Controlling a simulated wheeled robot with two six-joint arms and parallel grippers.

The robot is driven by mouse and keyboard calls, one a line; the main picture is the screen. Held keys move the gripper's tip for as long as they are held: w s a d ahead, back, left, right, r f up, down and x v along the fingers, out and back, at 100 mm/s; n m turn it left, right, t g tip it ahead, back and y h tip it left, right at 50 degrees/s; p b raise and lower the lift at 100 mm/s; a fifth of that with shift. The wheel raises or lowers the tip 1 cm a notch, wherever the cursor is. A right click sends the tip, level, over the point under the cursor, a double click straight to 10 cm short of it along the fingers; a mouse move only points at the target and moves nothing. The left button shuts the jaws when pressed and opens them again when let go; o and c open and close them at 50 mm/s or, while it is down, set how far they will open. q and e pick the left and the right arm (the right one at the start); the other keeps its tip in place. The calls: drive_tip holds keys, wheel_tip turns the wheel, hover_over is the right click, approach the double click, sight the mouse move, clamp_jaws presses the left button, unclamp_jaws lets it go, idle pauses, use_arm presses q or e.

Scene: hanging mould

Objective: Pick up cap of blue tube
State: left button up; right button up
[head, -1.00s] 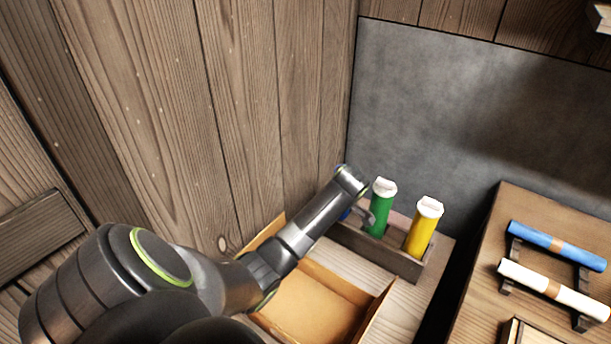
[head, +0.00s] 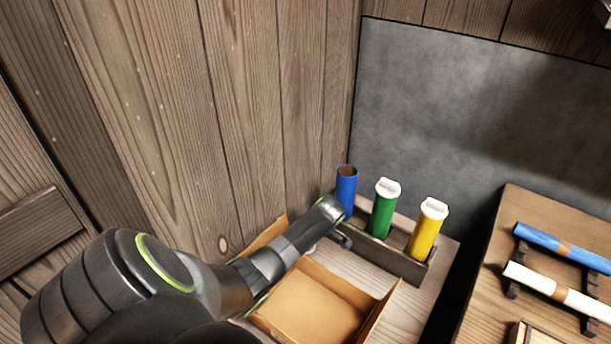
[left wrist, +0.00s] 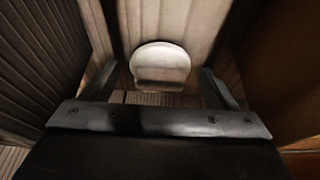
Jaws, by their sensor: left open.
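The blue tube (head: 346,190) stands upright at the left end of the wooden rack; its dark open top shows, with no cap on it. A white cap (left wrist: 160,66) shows in the left wrist view, between and just beyond the fingertips of my left gripper (left wrist: 158,74). The fingers are open, with a gap on each side of the cap. I cannot tell what the cap rests on, if anything. In the head view my left gripper (head: 344,239) is low in front of the blue tube, and the cap is hidden there. My right gripper is not in view.
The rack (head: 410,266) also holds a green tube (head: 382,215) and a yellow tube (head: 424,236), both with white caps. An open cardboard box (head: 305,308) lies below my left arm. Blue (head: 560,246) and white (head: 555,291) rolls rest on holders at right.

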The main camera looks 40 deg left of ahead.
use_arm(q)
drive_tip(key=shift+c, duration=0.9)
drive_tip(key=c, duration=0.9)
drive_tip(key=shift+r, duration=0.2)
